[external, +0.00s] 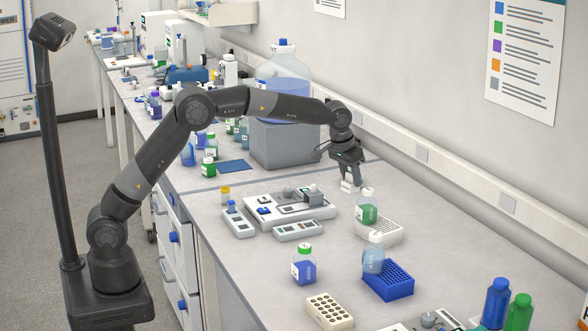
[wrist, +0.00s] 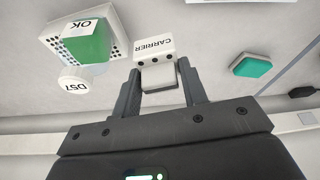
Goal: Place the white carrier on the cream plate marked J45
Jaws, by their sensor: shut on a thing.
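The white carrier (wrist: 158,48), a small block with "CARRIER" on it and dark holes along its edge, sits between the fingertips of my gripper (wrist: 160,82) in the wrist view. My gripper is shut on it. In the external view my gripper (external: 349,180) points down at the far right of the bench, with the carrier (external: 348,187) at its tips, behind a green-filled bottle. I cannot tell whether the carrier touches the bench. No J45 mark can be read. A cream block with holes (external: 318,316) stands at the front; I cannot tell whether it is the plate.
The green-filled bottle (external: 367,211) stands at a pale perforated rack (external: 385,237). A blue rack (external: 390,283), a clear bottle (external: 373,258) and a blue-filled bottle (external: 304,268) are nearer. A white instrument (external: 295,211) lies left. A large carboy (external: 284,80) stands behind.

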